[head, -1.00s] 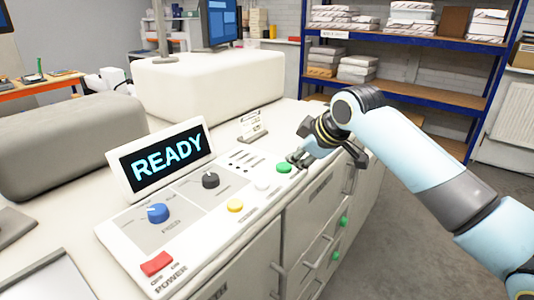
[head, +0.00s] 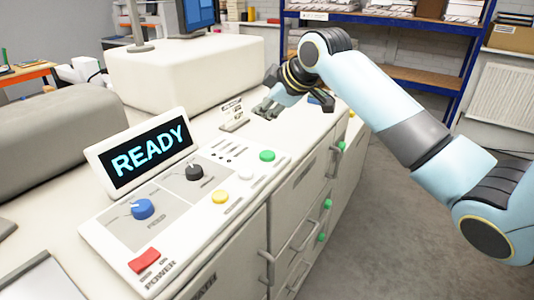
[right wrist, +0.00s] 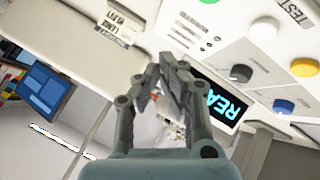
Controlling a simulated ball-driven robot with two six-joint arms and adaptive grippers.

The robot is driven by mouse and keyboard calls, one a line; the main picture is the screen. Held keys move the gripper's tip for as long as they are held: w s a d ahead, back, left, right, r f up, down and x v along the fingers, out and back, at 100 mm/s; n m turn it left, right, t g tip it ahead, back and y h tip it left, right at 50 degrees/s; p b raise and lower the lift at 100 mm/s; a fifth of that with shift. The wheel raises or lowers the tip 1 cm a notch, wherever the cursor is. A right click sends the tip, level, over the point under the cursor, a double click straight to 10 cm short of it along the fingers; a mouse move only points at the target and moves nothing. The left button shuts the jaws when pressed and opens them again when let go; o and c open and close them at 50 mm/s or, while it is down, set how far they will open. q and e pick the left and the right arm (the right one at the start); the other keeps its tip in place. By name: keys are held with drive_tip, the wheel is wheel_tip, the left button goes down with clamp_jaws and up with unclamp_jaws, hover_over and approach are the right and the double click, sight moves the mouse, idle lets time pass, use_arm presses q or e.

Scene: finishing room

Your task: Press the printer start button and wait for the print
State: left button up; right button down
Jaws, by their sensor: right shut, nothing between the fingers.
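The printer's control panel (head: 185,235) shows in the head view with a tilted display (head: 148,156) that reads READY. A green button (head: 267,156) sits at the panel's far right end, with a white button (head: 245,176) and a yellow button (head: 220,196) nearer. My right gripper (head: 268,109) is shut and empty, beyond the green button and apart from it. In the right wrist view, the shut fingers (right wrist: 165,75) cover part of the display (right wrist: 218,98); the green button (right wrist: 208,2) is cut off by the top edge. My left gripper is not in view.
A blue knob (head: 143,209), a black knob (head: 194,172) and a red power switch (head: 144,260) share the panel. A small label stand (head: 233,117) stands near my right gripper. Raised white housing (head: 185,75) lies behind. Grey floor (head: 365,230) is clear on the right.

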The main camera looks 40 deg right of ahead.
drive_tip(key=b, duration=0.5)
hover_over(265, 155)
wheel_tip(265, 155, down, 7)
drive_tip(key=shift+r, duration=0.15)
drive_tip(key=shift+f, duration=0.7)
idle(0.4)
drive_tip(key=shift+f, duration=0.4)
drive_tip(key=shift+f, duration=0.35)
idle(0.7)
drive_tip(key=shift+r, duration=0.1)
drive_tip(key=shift+r+p, duration=0.7)
drive_tip(key=shift+p, duration=0.05)
